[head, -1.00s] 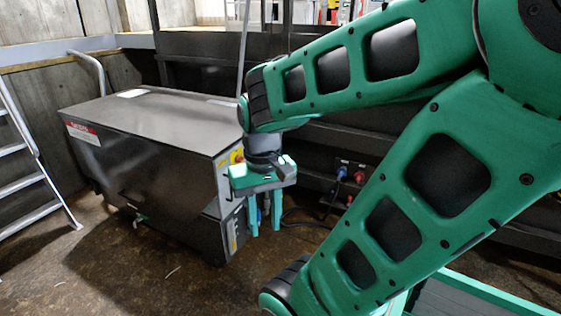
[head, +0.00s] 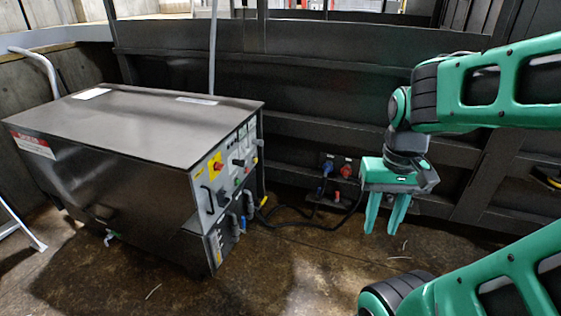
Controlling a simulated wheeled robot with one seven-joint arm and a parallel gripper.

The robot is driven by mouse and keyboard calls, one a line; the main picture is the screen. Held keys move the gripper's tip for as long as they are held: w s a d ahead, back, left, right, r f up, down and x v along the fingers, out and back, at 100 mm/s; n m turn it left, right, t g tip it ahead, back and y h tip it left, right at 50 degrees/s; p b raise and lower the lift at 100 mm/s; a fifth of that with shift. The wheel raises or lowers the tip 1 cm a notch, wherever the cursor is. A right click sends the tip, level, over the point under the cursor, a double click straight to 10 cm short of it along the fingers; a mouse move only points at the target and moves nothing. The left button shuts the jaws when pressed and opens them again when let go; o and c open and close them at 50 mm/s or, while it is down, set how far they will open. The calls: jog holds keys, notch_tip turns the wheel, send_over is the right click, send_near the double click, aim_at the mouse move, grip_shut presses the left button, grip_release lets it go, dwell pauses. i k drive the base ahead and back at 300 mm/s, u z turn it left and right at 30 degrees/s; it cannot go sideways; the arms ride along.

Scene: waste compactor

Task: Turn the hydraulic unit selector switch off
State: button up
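The hydraulic unit (head: 120,165) is a dark metal cabinet on the left of the head view. Its grey control panel (head: 226,172) is on the right end face, with a red knob on a yellow plate, a black switch (head: 239,162), several small buttons and a black handle. Which of the controls is the selector switch, and its setting, are too small to tell. My gripper (head: 384,228) hangs to the right of the panel, well apart from it, fingers pointing down. The two green fingers are apart with nothing between them.
A wall box with blue and red sockets (head: 337,168) sits behind, left of my gripper. Black cables (head: 300,222) run from it towards the unit. A grey pole (head: 213,50) rises behind the unit. Brown floor (head: 290,272) between unit and gripper is mostly clear.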

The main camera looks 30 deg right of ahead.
aim_at(241, 163)
jog(key=z, duration=0.15)
jog(key=k, duration=0.55)
jog(key=u, duration=0.35)
jog(key=i, duration=1.5)
jog(key=z, duration=0.55)
